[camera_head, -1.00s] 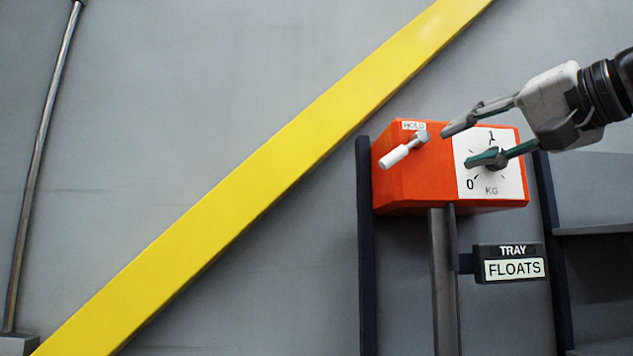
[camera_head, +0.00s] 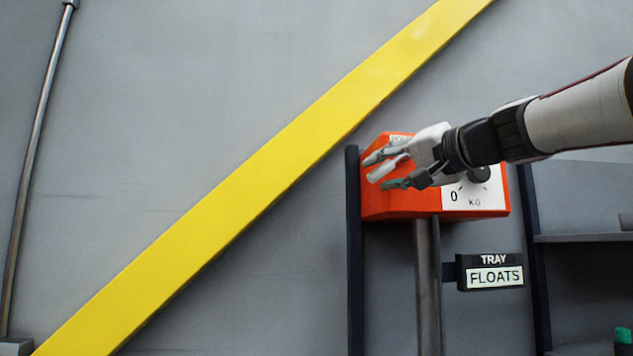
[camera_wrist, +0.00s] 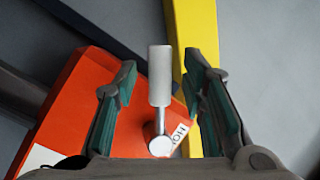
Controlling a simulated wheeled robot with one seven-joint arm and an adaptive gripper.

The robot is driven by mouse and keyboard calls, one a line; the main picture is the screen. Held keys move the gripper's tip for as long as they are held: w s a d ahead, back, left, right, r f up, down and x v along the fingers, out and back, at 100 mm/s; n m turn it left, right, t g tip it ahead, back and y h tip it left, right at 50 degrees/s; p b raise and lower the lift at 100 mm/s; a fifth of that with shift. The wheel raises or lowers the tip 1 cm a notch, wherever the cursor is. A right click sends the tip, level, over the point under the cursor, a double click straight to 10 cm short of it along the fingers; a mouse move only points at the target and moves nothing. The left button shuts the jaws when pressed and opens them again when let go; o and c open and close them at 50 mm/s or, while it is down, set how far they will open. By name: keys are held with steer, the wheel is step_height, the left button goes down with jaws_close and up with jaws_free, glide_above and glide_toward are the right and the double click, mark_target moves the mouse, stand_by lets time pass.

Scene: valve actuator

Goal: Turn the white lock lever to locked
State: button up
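The white lock lever (camera_head: 381,170) is on the left face of the orange box (camera_head: 388,207), below a label whose text is mostly covered in the head view. Its handle slants down to the left there. In the wrist view the lever (camera_wrist: 160,76) stands between my two fingers, with a round pivot at its lower end. My gripper (camera_head: 379,171) is open around the lever. Gaps show on both sides of the handle, so neither pad appears to touch it. The label beside the pivot is partly hidden in the wrist view.
A white dial face (camera_head: 475,199) marked KG, with a dark knob (camera_head: 479,174), is on the box's front, partly behind my arm. A TRAY FLOATS sign (camera_head: 491,272) hangs below, beside the post (camera_head: 427,290). A yellow diagonal beam (camera_head: 250,165) crosses the wall to the left.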

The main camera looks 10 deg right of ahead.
steer(key=shift+w+a, duration=0.1)
steer(key=shift+w, duration=0.2)
jaws_close()
